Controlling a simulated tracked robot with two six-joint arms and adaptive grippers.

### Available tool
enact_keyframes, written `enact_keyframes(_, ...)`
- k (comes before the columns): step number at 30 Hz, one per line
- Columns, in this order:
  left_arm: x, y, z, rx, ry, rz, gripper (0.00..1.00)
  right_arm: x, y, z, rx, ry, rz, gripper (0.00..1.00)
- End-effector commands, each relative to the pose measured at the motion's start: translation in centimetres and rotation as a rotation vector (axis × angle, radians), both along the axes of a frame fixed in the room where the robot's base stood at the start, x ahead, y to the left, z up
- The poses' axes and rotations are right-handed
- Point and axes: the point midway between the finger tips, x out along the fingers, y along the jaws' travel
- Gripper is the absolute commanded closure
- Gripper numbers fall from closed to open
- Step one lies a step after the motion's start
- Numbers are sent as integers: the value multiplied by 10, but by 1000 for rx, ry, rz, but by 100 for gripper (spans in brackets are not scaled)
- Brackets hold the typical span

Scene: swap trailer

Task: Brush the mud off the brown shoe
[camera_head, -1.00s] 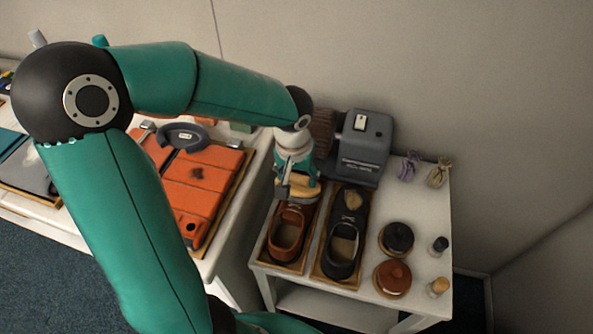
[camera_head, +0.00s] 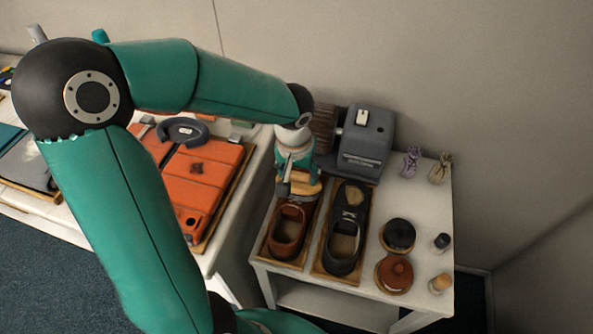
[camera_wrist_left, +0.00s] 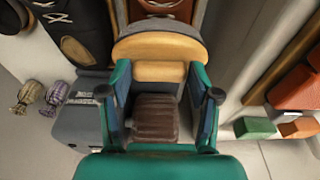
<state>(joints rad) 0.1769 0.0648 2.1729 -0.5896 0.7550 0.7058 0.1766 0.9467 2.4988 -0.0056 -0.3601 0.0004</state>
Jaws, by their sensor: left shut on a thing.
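The brown shoe (camera_head: 288,230) stands on a wooden tray at the left of the small white table, its opening toward the front. My left gripper (camera_head: 296,180) is over the toe end of the shoe. It is shut on a brush with a pale wooden back (camera_wrist_left: 160,56), which shows between the teal fingers (camera_wrist_left: 160,95) in the left wrist view. The brush hides the toe, so I cannot tell whether its bristles touch it or how much mud is there. The laces of the brown shoe (camera_wrist_left: 163,8) show just beyond the brush. My right gripper is not in view.
A black shoe (camera_head: 344,240) stands on its own tray right beside the brown one. A grey machine with a brush roller (camera_head: 366,142) is behind. An orange case (camera_head: 208,178) lies on the left table.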

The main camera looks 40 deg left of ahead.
Motion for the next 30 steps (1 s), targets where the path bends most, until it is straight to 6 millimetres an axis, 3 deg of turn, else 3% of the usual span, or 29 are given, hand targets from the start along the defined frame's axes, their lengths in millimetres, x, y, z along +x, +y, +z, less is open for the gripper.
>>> enact_keyframes(16, 2, 0, -7, 0, 0, 0, 66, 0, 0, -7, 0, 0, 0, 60)
enact_keyframes(30, 34, 18, -9, 0, 0, 0, 66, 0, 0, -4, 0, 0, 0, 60)
